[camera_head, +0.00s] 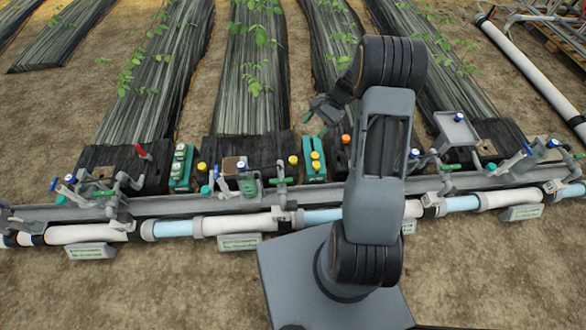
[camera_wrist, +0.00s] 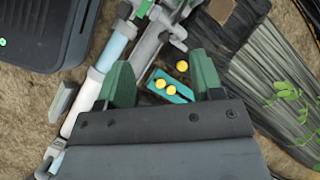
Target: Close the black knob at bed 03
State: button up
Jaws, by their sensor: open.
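I cannot pick out a black knob for certain in either view. The bed signs, such as one grey sign block (camera_head: 239,241), are too small to read. My gripper (camera_head: 315,122) hangs above the beds, just beyond the pipe row and over a teal box with yellow knobs (camera_head: 314,164). In the wrist view, my gripper (camera_wrist: 161,60) has its green fingers spread wide with nothing between them. The same kind of teal box (camera_wrist: 168,88) shows below, between the fingers. My arm hides part of the pipe row right of it.
A long rail (camera_head: 160,207) carries several valves with coloured handles and knobs. A white and blue pipe (camera_head: 180,229) runs in front. Another teal box (camera_head: 182,166) stands left. A grey tray on a post (camera_head: 456,127) stands right. Black-covered beds (camera_head: 256,100) with seedlings lie behind.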

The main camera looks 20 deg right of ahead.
jog(key=w+d+f+m+t+y, duration=0.1)
jog(key=d+f+m+y, duration=0.1)
jog(key=f, duration=0.4)
jog(key=w+d+f+m+y, duration=0.1)
jog(key=d+f+m+y, duration=0.15)
jog(key=f, duration=0.45)
jog(key=m+t+y, duration=0.1)
jog(key=m+t, duration=0.1)
jog(key=m, duration=0.2)
send_near(291, 170)
jog(key=w+f+b+x, duration=0.1)
jog(key=x, duration=0.8)
jog(key=shift+d+f+t, duration=0.15)
jog(key=shift+d+t, duration=0.05)
jog(key=shift+t, duration=0.1)
jog(key=shift+y, duration=0.25)
jog(key=c, duration=0.9)
jog(key=shift+f+b, duration=0.1)
jog(key=shift+b, duration=0.35)
